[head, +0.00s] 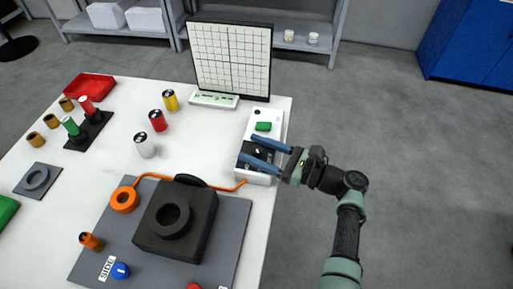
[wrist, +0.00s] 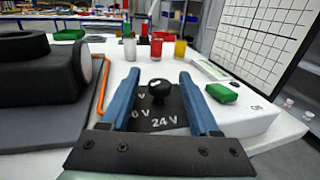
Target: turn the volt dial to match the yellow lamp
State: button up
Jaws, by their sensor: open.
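The volt dial is a black knob (wrist: 158,90) on a dark plate with white markings, of which "24 V" and part of "0 V" can be read. It sits on a white box (head: 256,176) at the table's right edge. My gripper (head: 247,148) is open, its two blue fingers on either side of the knob; in the wrist view (wrist: 158,75) gaps show on both sides. A yellow cylinder with a dark top (head: 170,100) stands upright at the back of the table and may be the yellow lamp. I cannot tell whether it is lit.
A green block (head: 263,126) sits on the white box behind the dial. Red (head: 158,120) and white (head: 145,145) cylinders stand near the yellow one. A dark machine block (head: 178,240) on a grey plate is at front, with an orange cable (head: 222,187). A gridded board (head: 231,60) stands behind.

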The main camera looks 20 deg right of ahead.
jog(key=shift+d, duration=0.1)
jog(key=b+v, duration=0.1)
jog(key=v, duration=1.1)
jog(key=shift+s+d, duration=0.2)
jog(key=shift+s, duration=0.15)
